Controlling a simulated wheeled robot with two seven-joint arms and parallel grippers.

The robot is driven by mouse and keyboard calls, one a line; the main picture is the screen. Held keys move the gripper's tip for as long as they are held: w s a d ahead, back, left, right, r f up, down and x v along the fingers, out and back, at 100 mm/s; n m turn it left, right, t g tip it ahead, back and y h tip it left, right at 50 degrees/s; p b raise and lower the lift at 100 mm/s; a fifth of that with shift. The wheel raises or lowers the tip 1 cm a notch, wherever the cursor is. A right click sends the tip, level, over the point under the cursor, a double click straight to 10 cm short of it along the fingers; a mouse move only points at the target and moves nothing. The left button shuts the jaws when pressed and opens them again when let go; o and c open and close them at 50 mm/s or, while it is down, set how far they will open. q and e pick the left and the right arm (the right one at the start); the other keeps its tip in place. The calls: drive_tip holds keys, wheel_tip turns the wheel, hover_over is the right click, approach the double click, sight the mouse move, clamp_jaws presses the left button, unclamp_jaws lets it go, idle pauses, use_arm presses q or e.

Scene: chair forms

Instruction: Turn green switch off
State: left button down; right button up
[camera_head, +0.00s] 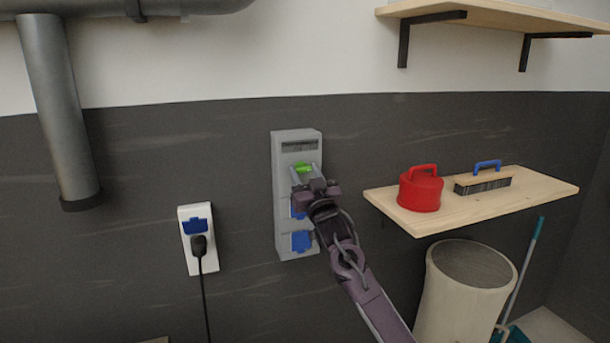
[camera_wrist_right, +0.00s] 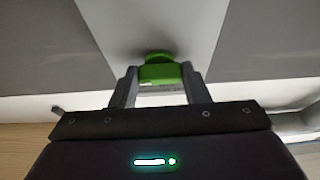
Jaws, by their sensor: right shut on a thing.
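The green switch (camera_head: 303,168) sits on the upper part of a grey wall box (camera_head: 283,228). In the right wrist view the green switch (camera_wrist_right: 160,72) lies between the two fingers of my right gripper (camera_wrist_right: 160,82). In the head view my right gripper (camera_head: 306,174) is at the box, with its fingertips at the switch. It is shut on the switch. The gripper and wrist hide part of the box's middle. Whether the switch is on or off I cannot tell. My left gripper is not in view.
Blue socket covers (camera_head: 301,241) are on the box below the switch. A white socket (camera_head: 204,262) with a black plug (camera_head: 199,244) is to the left. A wooden shelf (camera_head: 540,190) on the right holds a red can (camera_head: 420,192) and a brush (camera_head: 483,180), above a bin (camera_head: 460,300).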

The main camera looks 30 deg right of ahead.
drive_tip(key=shift+d+n, duration=0.1)
drive_tip(key=shift+n, duration=0.4)
drive_tip(key=n+y+b, duration=0.1)
drive_tip(key=n+y, duration=0.2)
drive_tip(key=n, duration=0.2)
drive_tip(key=shift+d+n, duration=0.1)
drive_tip(key=shift+n, duration=0.3)
drive_tip(key=n+y, duration=0.1)
drive_tip(key=n, duration=0.2)
drive_tip(key=n+g+y, duration=0.1)
drive_tip(key=n+y, duration=0.1)
drive_tip(key=n, duration=0.2)
drive_tip(key=n+g+y, duration=0.1)
drive_tip(key=n, duration=0.3)
drive_tip(key=shift+s+d+r+y, duration=0.15)
drive_tip(key=shift+r+y, duration=0.1)
drive_tip(key=shift+y, duration=0.15)
drive_tip(key=shift+n+g+p, duration=0.45)
drive_tip(key=shift+n+g, duration=0.55)
drive_tip(key=shift+n, duration=1.1)
drive_tip(key=o, duration=1)
